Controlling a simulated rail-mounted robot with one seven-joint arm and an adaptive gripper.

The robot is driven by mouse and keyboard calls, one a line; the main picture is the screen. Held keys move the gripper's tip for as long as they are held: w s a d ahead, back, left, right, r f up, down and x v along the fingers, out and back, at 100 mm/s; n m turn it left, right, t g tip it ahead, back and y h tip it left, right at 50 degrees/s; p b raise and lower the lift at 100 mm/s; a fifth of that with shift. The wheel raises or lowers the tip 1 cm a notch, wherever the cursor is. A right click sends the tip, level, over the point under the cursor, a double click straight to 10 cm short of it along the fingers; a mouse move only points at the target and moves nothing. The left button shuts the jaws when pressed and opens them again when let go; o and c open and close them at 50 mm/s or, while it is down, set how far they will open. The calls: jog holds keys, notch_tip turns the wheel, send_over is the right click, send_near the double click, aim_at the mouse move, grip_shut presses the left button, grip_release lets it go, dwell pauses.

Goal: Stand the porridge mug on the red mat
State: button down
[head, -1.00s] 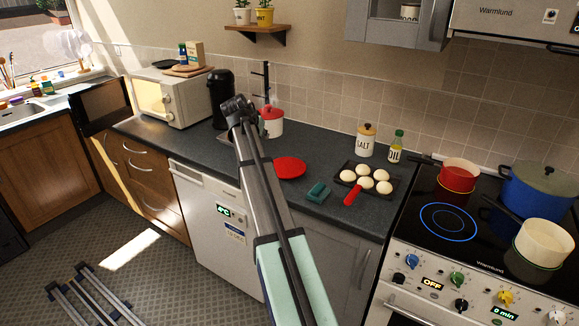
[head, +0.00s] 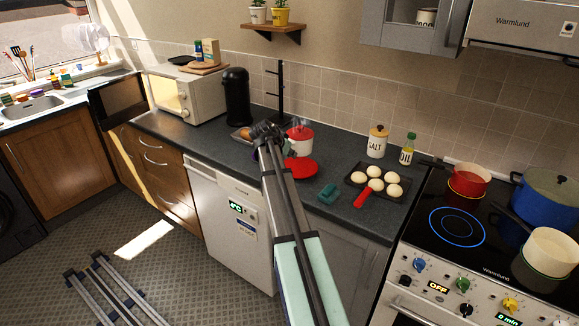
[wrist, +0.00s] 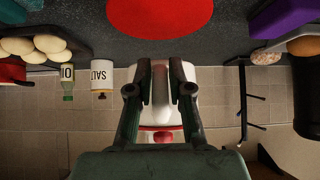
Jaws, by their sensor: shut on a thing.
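The porridge mug (head: 299,142) is white with a red top. My gripper (head: 270,131) is shut on it and holds it upright, just behind the red mat in the head view. In the wrist view, which is upside down, the mug (wrist: 161,85) sits between the two fingers (wrist: 160,88). The round red mat (head: 302,169) lies flat on the dark counter and looks empty; it also shows at the top of the wrist view (wrist: 160,14). Whether the mug's base touches the counter cannot be told. My arm hides part of the mat's left side.
Behind stand the salt jar (head: 377,145), the oil bottle (head: 407,150) and a dark rack (head: 281,95). A purple thing (wrist: 286,17) is near the mat.

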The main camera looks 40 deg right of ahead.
jog(key=shift+f+p, duration=0.85)
jog(key=shift+f, duration=2.7)
jog(key=shift+f, duration=0.1)
jog(key=c, duration=1.1)
grip_release()
jog(key=shift+o, duration=0.2)
jog(key=b+v, duration=0.3)
jog(key=v, duration=0.9)
jog(key=s+a+f+n+g+y, duration=0.1)
jog(key=s+a+f+n+y, duration=0.1)
jog(key=s+a+f, duration=0.75)
jog(key=s+a+f+n+g+y, duration=0.1)
jog(key=s+a+f+n+g, duration=0.2)
jog(key=f, duration=1.2)
jog(key=s+a+f+n+y, duration=0.2)
jog(key=s+a+f, duration=0.3)
jog(key=a+f, duration=0.5)
jog(key=s+a+f+n+g+y, duration=0.1)
jog(key=s+a+f, duration=0.3)
jog(key=s, duration=0.8)
jog(key=s+a+f+n+g+y, duration=0.1)
jog(key=s+a+f+n+g, duration=0.2)
jog(key=s+f, duration=0.4)
jog(key=s+a+f+n+g+y, duration=0.1)
jog(key=s+a+f, duration=0.5)
jog(key=s, duration=1)
jog(key=shift+s+n+g, duration=0.3)
jog(key=shift+n+g, duration=0.2)
jog(key=shift+n, duration=0.4)
